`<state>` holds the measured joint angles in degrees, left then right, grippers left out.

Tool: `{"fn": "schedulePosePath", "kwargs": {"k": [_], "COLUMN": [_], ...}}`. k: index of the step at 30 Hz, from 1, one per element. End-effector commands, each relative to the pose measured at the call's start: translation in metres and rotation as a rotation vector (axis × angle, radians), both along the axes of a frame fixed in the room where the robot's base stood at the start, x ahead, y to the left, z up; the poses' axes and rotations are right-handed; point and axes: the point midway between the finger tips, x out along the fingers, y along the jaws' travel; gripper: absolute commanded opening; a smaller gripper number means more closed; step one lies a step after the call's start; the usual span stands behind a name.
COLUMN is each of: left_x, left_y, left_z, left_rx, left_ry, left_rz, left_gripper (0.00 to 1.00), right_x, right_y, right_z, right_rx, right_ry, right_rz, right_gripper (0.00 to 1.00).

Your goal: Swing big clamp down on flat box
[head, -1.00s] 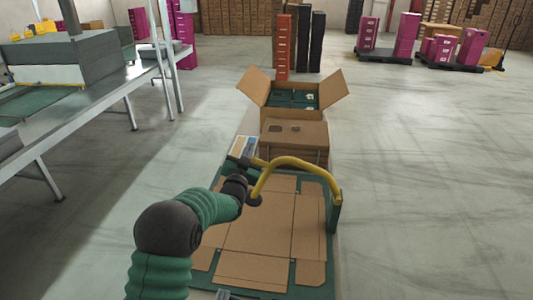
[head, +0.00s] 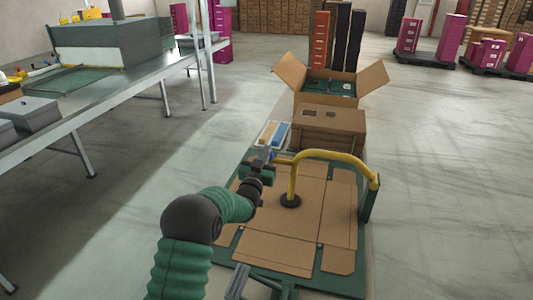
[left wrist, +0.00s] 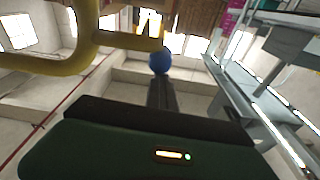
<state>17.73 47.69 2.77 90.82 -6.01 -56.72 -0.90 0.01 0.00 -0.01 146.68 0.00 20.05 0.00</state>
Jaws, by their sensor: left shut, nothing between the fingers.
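The big clamp (head: 330,155) is a bent yellow tube hinged on a green post at the board's right edge. Its round black foot (head: 290,200) is low over the middle of the flat box (head: 270,227), a brown cardboard blank; it looks to rest on it. A blue knob (left wrist: 160,61) ends its handle. My left gripper (head: 268,156) is shut and empty at the knob; its dark fingertips (left wrist: 161,84) show right by the knob in the left wrist view. I cannot tell if they touch. My right gripper is not in view.
The flat box lies on a green board (head: 325,283). A grey and green metal part (head: 238,282) is at its front edge. A closed carton (head: 330,125) and an open carton (head: 340,98) stand behind. A metal bench (head: 110,92) is at left; floor at right is clear.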

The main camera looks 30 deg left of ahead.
Motion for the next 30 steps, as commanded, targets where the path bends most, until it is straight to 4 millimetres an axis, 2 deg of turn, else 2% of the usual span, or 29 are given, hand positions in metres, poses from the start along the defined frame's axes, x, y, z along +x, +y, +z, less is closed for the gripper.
{"fn": "schedulePosePath", "kwargs": {"k": [1, 10, 14, 19, 20, 24, 30], "left_x": [-0.001, 0.0, 0.003, 0.01, 0.0, -0.037, -0.075], "left_y": [-0.005, -0.005, -0.006, -0.007, -0.008, -0.015, -0.022], "left_z": [-0.023, -0.019, 0.001, 0.046, 0.037, 0.036, 0.032], "left_rx": [-0.01, -0.009, -0.007, 0.001, -0.001, 0.0, 0.001], "left_ry": [0.045, 0.042, 0.031, 0.0, 0.007, 0.0, -0.003], "left_rz": [-0.008, -0.008, -0.01, -0.008, -0.008, -0.006, -0.005], "left_gripper": [0.0, 0.0, 0.0, 0.0, 0.0, 0.0, 0.0], "right_x": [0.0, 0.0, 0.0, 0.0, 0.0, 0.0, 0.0], "right_y": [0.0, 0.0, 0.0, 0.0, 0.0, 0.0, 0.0], "right_z": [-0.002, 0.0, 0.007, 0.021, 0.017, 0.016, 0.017], "right_rx": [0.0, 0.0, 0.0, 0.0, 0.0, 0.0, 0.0], "right_ry": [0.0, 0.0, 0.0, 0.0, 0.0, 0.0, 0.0], "right_rz": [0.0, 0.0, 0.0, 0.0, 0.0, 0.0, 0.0], "right_gripper": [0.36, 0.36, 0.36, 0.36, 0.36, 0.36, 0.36]}}
